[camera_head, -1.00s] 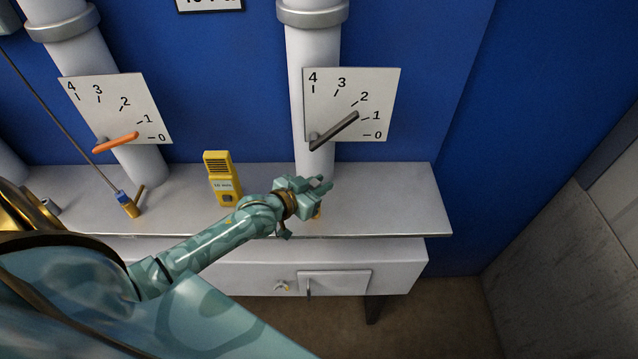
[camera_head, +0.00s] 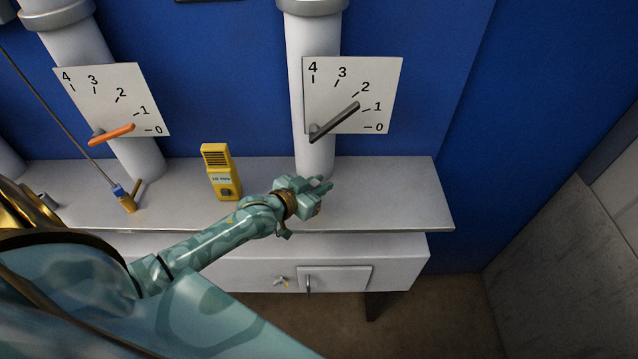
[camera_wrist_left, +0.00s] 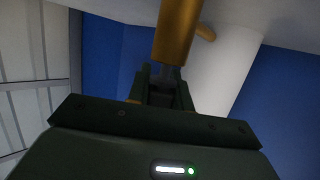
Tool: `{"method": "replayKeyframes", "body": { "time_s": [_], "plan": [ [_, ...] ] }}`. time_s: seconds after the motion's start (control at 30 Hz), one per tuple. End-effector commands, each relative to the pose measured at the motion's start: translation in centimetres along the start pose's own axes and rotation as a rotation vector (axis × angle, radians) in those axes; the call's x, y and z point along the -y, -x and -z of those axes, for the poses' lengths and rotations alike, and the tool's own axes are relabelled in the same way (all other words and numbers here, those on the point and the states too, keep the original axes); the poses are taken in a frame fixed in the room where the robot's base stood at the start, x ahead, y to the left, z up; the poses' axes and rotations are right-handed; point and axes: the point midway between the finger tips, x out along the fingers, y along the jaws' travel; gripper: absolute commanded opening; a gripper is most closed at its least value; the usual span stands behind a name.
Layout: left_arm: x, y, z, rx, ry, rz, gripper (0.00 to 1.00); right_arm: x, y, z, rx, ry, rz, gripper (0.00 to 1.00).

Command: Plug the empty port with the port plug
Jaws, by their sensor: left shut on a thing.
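My left gripper (camera_head: 318,187) is above the front part of the grey bench, right of the yellow meter. In the left wrist view its fingers (camera_wrist_left: 162,85) are shut on a gold-yellow cylinder (camera_wrist_left: 177,30) with a short side peg, which I take to be the port plug. In the head view the gripper hides nearly all of it. A small fitting (camera_head: 281,281) with a yellowish bit sits on the cabinet front below; I cannot tell whether it is the empty port. My right gripper is not in view.
The yellow meter (camera_head: 221,172) stands on the bench (camera_head: 390,195). A yellow-and-blue connector (camera_head: 125,198) with a thin cable is at the left. White pipes carry gauge plates with an orange lever (camera_head: 112,134) and a dark lever (camera_head: 334,122). The bench's right end is clear.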

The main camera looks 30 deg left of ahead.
Motion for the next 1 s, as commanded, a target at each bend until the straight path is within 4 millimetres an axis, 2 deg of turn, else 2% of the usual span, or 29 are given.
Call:
{"method": "replayKeyframes", "body": {
  "time_s": [0.57,0.6,0.67,1.0],
  "plan": [
    [0.0,-0.5,-1.4,0.0,0.001,0.0,0.0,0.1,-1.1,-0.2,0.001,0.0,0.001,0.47],
    [0.0,-0.4,-1.4,-0.001,0.001,0.0,0.32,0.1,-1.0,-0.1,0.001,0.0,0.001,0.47],
    [0.0,-0.4,-1.3,-0.001,0.0,0.0,0.47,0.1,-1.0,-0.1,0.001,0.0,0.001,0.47],
    [0.0,0.0,-1.4,0.001,0.001,0.0,0.47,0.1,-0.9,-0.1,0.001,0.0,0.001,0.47]
  ]
}}
